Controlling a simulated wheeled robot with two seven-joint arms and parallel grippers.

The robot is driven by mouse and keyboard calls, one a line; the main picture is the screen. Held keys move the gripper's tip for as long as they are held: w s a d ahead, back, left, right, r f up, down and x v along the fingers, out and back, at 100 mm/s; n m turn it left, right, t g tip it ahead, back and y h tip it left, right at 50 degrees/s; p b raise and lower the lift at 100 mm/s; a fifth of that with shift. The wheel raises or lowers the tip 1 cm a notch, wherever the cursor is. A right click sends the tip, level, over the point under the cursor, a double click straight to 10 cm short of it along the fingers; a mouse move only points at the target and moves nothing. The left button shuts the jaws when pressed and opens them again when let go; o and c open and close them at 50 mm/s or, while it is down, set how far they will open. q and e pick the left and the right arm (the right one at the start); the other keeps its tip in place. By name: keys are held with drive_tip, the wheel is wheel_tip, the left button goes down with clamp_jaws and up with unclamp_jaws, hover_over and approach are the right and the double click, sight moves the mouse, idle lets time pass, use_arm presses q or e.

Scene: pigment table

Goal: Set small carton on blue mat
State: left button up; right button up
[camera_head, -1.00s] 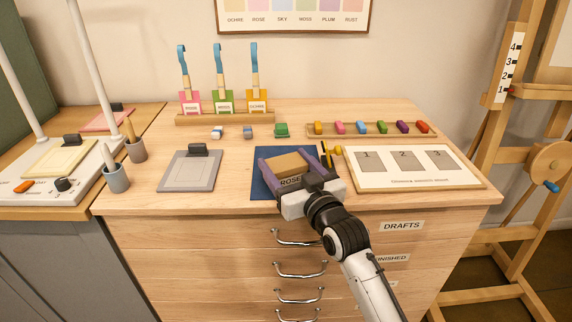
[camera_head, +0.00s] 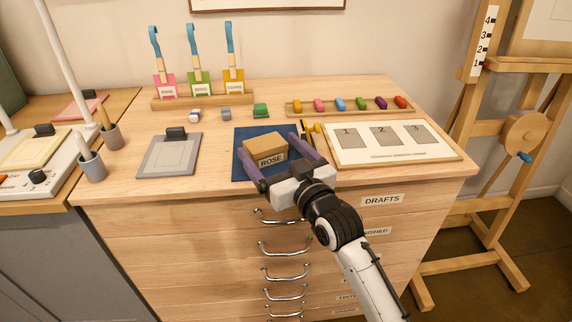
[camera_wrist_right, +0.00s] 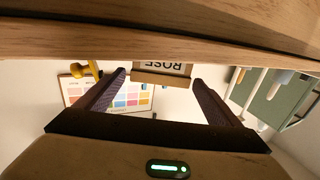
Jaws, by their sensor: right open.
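The small carton (camera_head: 265,148) is a brown box with a ROSE label on its front. It sits on the blue mat (camera_head: 244,134) at the front of the table. My right gripper (camera_head: 277,160) is open, its purple fingers spread on either side of the carton's front, with the palm drawn back at the table's front edge. In the right wrist view the carton (camera_wrist_right: 162,78) shows upside down between the open finger tips, apart from both. My left gripper is not in view.
A numbered white board (camera_head: 392,153) lies right of the mat, with small yellow and black items beside the mat's right edge. A grey clipped board (camera_head: 169,158) lies to the left.

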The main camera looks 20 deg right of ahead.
drive_tip(key=s+d, duration=0.1)
drive_tip(key=s, duration=0.7)
drive_tip(key=shift+s, duration=0.35)
